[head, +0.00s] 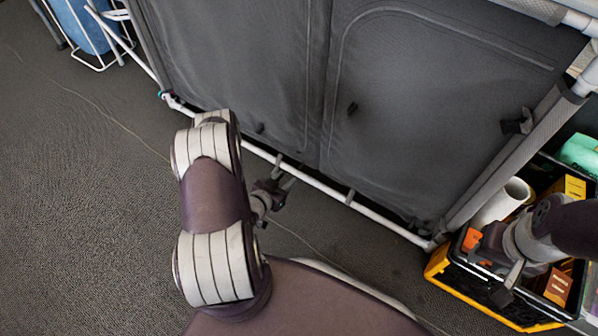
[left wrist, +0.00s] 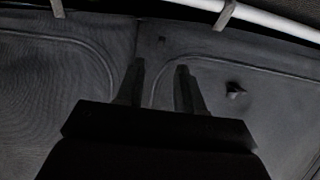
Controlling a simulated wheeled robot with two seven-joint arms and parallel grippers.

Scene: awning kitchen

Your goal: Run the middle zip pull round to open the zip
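The dark grey fabric cupboard front (head: 430,90) has arched zip lines. The middle zip pull (head: 352,108) is a small dark tab on the fabric, just right of the centre seam. Another dark pull (head: 260,128) is to its left, and a dark tab (head: 517,122) is at the right edge. My left gripper (head: 280,176) is low before the cupboard, near the bottom pole, apart from the middle pull. In the left wrist view its fingers (left wrist: 160,88) are apart and empty; a dark pull (left wrist: 235,90) shows to their right. My right gripper (head: 508,284) is over the crate; its opening is unclear.
A white pole (head: 385,222) runs along the cupboard's bottom. A black and yellow crate (head: 475,292) at the right holds boxes and a white roll (head: 503,198). A blue item (head: 85,25) on a white frame stands at the top left.

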